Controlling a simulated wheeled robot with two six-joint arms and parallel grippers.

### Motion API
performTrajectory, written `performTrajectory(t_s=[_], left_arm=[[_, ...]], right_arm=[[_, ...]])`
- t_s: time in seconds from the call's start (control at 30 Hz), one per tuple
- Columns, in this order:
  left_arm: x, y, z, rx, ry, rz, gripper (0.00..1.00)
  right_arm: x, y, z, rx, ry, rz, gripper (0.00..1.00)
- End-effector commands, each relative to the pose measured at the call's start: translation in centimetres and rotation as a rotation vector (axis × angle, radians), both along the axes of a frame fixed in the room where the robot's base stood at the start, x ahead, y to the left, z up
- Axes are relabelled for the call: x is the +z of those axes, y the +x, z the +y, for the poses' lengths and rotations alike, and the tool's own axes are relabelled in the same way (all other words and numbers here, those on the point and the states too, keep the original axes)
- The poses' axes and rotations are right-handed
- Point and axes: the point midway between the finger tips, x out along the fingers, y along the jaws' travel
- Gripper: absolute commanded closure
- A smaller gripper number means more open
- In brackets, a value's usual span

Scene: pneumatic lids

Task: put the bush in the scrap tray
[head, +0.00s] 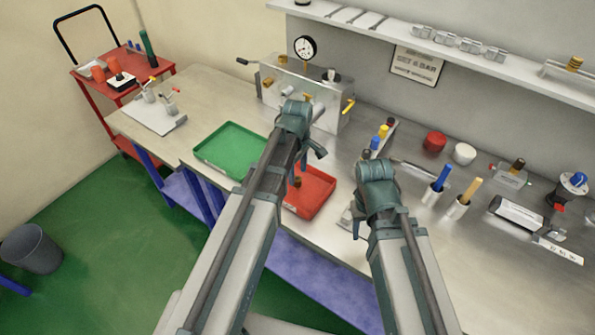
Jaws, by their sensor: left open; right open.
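A red tray (318,204) lies on the bench near its front edge, partly hidden behind my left arm. A green tray (226,150) lies to its left. No label shows which is the scrap tray. A small brown piece (298,182) shows at the red tray's left side, beside my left arm; it may be the bush, but it is too small to be sure. My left gripper (313,150) is open above the bench, between the trays and the clear fixture. My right gripper (358,222) is open, right of the red tray. Neither visibly holds anything.
A clear fixture with a gauge (304,49) stands at the back. Bottles, a red pot (434,141), a white pot (464,153) and handled tools in cups (457,208) crowd the right. A shelf (460,60) overhangs the back. A red trolley (90,75) stands at left.

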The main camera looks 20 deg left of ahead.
Motion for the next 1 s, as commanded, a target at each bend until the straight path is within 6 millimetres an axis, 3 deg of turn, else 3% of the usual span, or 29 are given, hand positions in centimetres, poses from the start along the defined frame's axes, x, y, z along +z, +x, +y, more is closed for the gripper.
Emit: performTrajectory(t_s=[0.03,0.5,0.83,0.93,1.0], left_arm=[[1.5,0.0,0.0,0.000,0.000,0.000,0.36],[8.5,0.0,0.0,0.000,0.000,0.000,0.36],[9.2,-0.3,-0.2,-0.021,0.001,0.001,0.36],[9.2,-1.9,-1.7,-0.159,0.009,0.006,0.36],[9.2,-3.9,-3.3,-0.340,0.019,0.014,0.36]], right_arm=[[1.5,0.0,0.0,0.000,0.000,0.000,0.50],[8.5,0.0,0.0,-0.005,0.001,0.000,0.50],[9.2,0.0,0.0,-0.009,0.002,0.000,0.50],[9.1,0.0,0.0,-0.009,0.002,0.000,0.50],[9.1,0.0,0.0,-0.009,0.002,0.000,0.50]])
